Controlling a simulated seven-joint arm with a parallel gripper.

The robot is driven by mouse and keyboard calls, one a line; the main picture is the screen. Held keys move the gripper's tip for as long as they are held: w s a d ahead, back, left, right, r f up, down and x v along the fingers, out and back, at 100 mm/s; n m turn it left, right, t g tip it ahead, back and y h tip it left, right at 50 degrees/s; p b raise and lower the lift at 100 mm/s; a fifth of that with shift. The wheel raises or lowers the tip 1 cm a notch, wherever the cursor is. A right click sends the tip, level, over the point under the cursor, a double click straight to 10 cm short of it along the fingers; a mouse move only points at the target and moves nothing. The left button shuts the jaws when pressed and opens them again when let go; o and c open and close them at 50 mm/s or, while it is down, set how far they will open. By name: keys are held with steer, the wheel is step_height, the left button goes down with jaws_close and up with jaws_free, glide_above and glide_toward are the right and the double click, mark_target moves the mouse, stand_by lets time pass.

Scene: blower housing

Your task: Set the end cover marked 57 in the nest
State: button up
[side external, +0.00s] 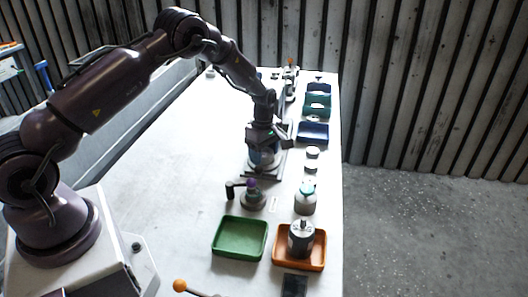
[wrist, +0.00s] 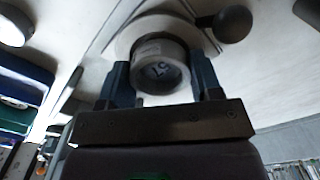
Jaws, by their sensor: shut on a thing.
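The end cover (wrist: 163,50) is a pale round part with dark digits that look like 57 on the face toward the wrist camera. My gripper (wrist: 162,76) is shut on it, with one finger on each side. Behind the cover is a wider pale round piece (wrist: 123,43), possibly the nest, with a black ball knob at its right. I cannot tell whether the cover touches it or is seated. In the side external view my gripper (side external: 264,148) points down, low over a fixture (side external: 262,174) on the table, and mostly hides the cover and the nest.
Toward the front stand a purple-topped device (side external: 252,197) with a black handle, an empty green tray (side external: 217,250), and an orange tray (side external: 319,262) holding a grey cylinder. A teal-capped bottle (side external: 305,203), white-lidded jars (side external: 312,153) and bins (side external: 313,133) line the right edge. The table's left is clear.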

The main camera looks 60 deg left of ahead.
steer(key=shift+f, duration=0.3)
steer(key=o, duration=1.2)
steer(key=shift+o, duration=0.2)
steer(key=shift+r, duration=3.7)
